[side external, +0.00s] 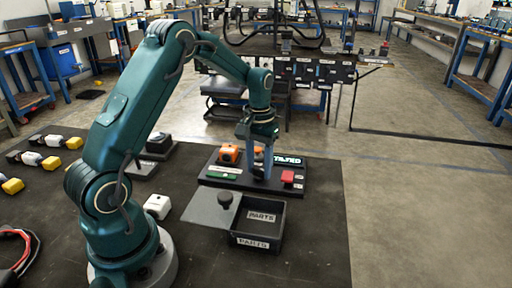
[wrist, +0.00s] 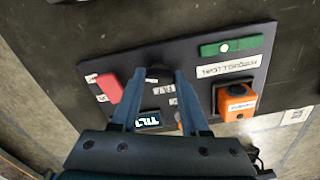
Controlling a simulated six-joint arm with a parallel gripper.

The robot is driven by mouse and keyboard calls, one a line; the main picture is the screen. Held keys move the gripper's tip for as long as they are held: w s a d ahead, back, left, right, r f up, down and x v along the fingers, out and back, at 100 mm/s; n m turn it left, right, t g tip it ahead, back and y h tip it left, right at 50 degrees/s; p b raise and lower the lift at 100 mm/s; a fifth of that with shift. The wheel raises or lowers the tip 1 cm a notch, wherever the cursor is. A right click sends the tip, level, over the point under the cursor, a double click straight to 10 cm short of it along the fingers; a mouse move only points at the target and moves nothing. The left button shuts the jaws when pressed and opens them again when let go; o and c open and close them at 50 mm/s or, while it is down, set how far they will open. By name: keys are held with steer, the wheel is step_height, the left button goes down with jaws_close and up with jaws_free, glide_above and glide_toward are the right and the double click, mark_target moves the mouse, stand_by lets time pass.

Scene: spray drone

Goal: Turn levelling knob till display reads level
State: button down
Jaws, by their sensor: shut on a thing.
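The dark panel board (side external: 225,186) lies on the black mat. My gripper (side external: 262,178) points down over its right half, with its fingers shut on the dark levelling knob. In the wrist view my gripper (wrist: 160,74) has its fingertips on either side of the round black knob (wrist: 158,73). The knob is hidden behind the fingers in the side view. The display (wrist: 149,118) sits between the fingers, nearer the wrist, and its visible letters read "TILT". In the side view the lit display (side external: 288,160) is partly covered by my gripper.
A red block (side external: 288,176) is just right of my gripper. An orange unit (side external: 228,153) and a green strip (side external: 222,176) are to its left on the board. An open parts bin (side external: 258,241) stands in front, beside a grey plate (side external: 205,212) with a black knob.

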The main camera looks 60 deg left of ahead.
mark_target(260, 169)
steer(key=shift+m, duration=1)
steer(key=shift+c, duration=2)
jaws_free()
steer(key=shift+r, duration=2.65)
